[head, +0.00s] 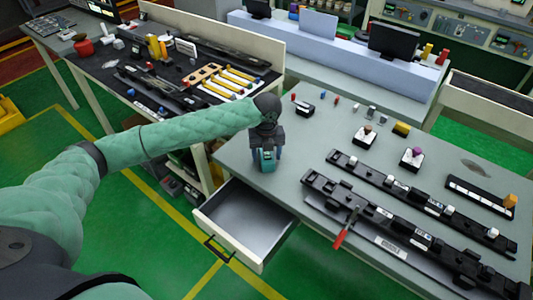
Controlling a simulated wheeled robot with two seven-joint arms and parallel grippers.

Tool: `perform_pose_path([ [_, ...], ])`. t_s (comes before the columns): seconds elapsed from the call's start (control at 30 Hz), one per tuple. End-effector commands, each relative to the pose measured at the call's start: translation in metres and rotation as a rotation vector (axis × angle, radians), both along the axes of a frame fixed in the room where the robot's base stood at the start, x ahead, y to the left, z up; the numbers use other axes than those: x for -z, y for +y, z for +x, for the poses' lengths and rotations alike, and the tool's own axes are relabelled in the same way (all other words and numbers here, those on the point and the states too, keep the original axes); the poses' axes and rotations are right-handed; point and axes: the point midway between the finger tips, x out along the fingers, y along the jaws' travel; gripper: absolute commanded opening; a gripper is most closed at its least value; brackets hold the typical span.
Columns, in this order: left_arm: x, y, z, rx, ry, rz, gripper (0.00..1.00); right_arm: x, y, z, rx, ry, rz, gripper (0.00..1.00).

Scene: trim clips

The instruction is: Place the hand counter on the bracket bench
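My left gripper (265,160) points down at the left end of the grey workbench (310,155), just behind the open drawer. Its fingers are dark and teal and small in the view. I cannot tell whether they hold anything. I cannot single out the hand counter for sure. Two small black-and-white devices with knobs, one brown-topped (365,134) and one purple-topped (411,158), stand on the grey workbench, apart from the gripper. A second, dark-topped bench (115,88) with tools and yellow strips stands at the upper left. No label shows which is the bracket bench. My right gripper is out of view.
An open, empty-looking drawer (245,217) juts from the grey workbench's front left. Long black rails (400,232) with clips fill its right side, with a red-handled tool (346,230) at their front. Small coloured parts lie at the back. Green floor separates the benches.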

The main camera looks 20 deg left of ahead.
Motion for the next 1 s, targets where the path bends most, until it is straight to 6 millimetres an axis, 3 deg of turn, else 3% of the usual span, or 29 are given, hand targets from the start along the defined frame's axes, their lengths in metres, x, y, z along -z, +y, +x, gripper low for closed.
perform_pose_path([
  [0.33, -0.01, 0.0, 0.001, 0.0, -0.002, 0.0, 0.61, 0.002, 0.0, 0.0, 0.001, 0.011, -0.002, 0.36],
  [1.0, -0.112, 0.0, 0.001, 0.0, -0.001, 0.0, 0.61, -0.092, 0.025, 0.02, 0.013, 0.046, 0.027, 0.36],
])
